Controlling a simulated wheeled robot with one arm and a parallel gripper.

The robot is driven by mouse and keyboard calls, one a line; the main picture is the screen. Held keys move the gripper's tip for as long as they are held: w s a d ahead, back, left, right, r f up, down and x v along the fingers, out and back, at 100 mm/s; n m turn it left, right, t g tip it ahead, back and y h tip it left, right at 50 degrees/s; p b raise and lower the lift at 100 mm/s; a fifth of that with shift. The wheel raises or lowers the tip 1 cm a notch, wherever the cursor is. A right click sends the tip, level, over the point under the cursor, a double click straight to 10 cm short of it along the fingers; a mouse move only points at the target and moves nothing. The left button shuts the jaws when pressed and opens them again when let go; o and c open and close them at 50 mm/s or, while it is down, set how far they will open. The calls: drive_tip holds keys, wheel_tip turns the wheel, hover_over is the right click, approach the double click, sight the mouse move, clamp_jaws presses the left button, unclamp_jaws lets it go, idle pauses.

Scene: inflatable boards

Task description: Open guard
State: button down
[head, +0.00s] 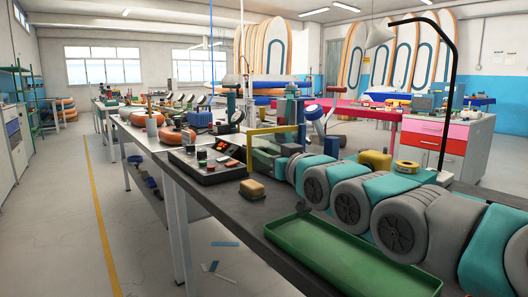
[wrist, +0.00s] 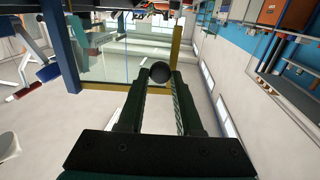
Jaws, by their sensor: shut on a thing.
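The guard is a clear panel in a yellow frame (wrist: 175,42), and its lower yellow bar (wrist: 106,87) crosses behind my fingers in the wrist view. A round black knob (wrist: 159,72) sits at the frame's corner. My gripper (wrist: 160,82) is shut on this knob, with one dark finger on each side of it. In the head view the yellow guard frame (head: 276,130) stands on the bench beyond my grey and teal arm. The gripper's contact with the knob is too small to make out there.
A green tray (head: 340,262) lies in front. Blue machine parts (head: 291,108) rise behind the guard. The floor at left is mostly clear.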

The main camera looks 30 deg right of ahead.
sight(256, 136)
drive_tip(key=shift+s+d+y, duration=0.1)
drive_tip(key=shift+s+y, duration=0.1)
drive_tip(key=shift+y, duration=0.1)
idle(0.4)
drive_tip(key=c, duration=0.6)
unclamp_jaws()
drive_tip(key=shift+r, duration=1.6)
drive_tip(key=s+a+r+b, duration=0.1)
drive_tip(key=s+a+b, duration=0.2)
drive_tip(key=s, duration=1.2)
drive_tip(key=shift+s+a+r, duration=0.3)
drive_tip(key=shift+a+r, duration=0.1)
drive_tip(key=shift+a, duration=0.15)
drive_tip(key=shift+c, duration=0.2)
